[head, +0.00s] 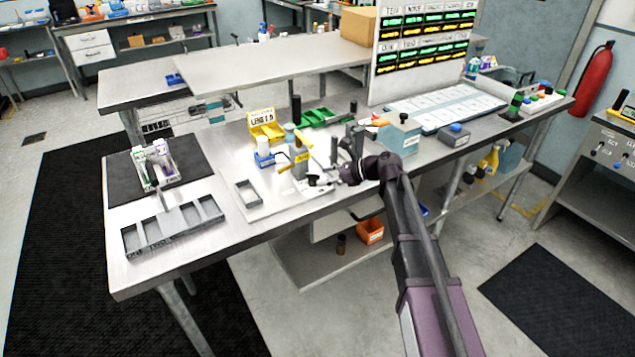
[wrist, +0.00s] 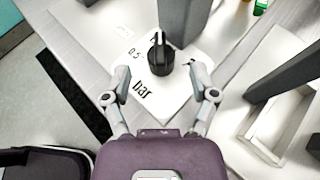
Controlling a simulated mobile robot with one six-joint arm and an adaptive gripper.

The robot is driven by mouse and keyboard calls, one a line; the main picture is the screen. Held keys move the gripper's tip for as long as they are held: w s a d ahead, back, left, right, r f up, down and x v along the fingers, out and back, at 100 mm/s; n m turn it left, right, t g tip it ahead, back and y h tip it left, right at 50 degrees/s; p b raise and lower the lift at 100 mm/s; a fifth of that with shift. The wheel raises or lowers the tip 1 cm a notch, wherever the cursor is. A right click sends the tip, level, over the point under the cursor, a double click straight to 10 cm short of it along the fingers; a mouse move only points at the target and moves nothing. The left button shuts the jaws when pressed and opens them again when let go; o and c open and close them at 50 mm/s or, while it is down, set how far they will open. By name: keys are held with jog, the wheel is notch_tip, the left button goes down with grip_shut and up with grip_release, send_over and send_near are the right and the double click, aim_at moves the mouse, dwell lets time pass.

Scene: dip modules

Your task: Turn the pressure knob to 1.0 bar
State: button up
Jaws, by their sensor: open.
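The pressure knob (wrist: 160,60) is black with a pale mark on its top ridge, in the wrist view. It stands on a white dial plate (wrist: 150,105) printed "0.5" to the left of the knob and "bar" below it. The ridge points roughly towards the picture's top; the scale mark it points at is not clearly readable. My gripper (wrist: 162,75) is open, one finger on each side just short of the knob, and neither finger visibly touches it. In the head view my gripper (head: 322,181) is low over the bench, and the knob cannot be made out.
A grey post (wrist: 183,18) rises close behind the knob. A pale open tray (wrist: 270,125) and another grey upright lie to the right in the wrist view. In the head view, bottles, a yellow bin (head: 266,128) and a blue-grey box (head: 400,137) stand near my gripper.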

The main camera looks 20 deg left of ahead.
aim_at(313, 179)
jog(key=shift+b+x, duration=0.3)
jog(key=shift+x, duration=1.05)
jog(key=shift+c, duration=0.2)
grip_shut()
